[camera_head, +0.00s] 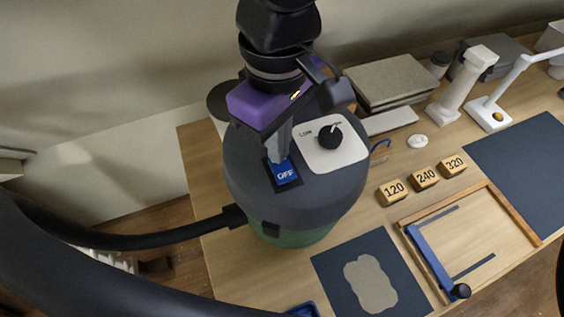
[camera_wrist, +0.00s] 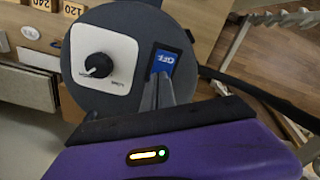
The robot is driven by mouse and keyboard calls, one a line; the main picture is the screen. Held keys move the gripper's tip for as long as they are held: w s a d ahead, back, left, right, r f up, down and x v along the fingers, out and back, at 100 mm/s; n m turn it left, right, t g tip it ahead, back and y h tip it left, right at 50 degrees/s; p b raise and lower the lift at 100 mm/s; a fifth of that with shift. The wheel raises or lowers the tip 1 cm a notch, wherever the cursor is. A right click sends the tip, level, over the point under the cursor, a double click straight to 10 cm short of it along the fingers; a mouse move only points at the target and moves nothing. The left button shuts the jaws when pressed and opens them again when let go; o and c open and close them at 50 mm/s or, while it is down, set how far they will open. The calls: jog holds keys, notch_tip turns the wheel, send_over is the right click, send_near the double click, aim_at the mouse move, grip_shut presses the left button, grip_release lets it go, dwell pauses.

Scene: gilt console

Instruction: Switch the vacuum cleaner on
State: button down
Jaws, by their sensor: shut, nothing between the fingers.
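The vacuum cleaner (camera_head: 250,180) stands on the wooden table, with a dark grey lid and a green lower body. On its lid is a blue rocker switch (camera_head: 286,174) reading "OFF"; it also shows in the wrist view (camera_wrist: 164,62). Beside it is a black dial (camera_head: 330,136) on a white plate, with "LOW" legible. My gripper (camera_head: 279,158) is shut and empty, pointing down, its fingertips at the upper edge of the switch. In the wrist view my gripper (camera_wrist: 158,84) reaches the switch's near edge. Whether the tips touch it I cannot tell.
A black hose (camera_head: 160,237) leaves the vacuum's left side. Blocks marked 120 (camera_head: 393,191), 240 (camera_head: 425,177) and 320 (camera_head: 453,165) stand to the right. A wooden frame (camera_head: 403,220) and a dark mat (camera_head: 335,262) lie in front. Stacked boards (camera_head: 390,80) lie behind.

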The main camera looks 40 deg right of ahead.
notch_tip(320, 180, up, 6)
jog(key=p, duration=0.5)
jog(key=shift+r+p, duration=0.2)
jog(key=shift+p, duration=0.1)
dwell(0.4)
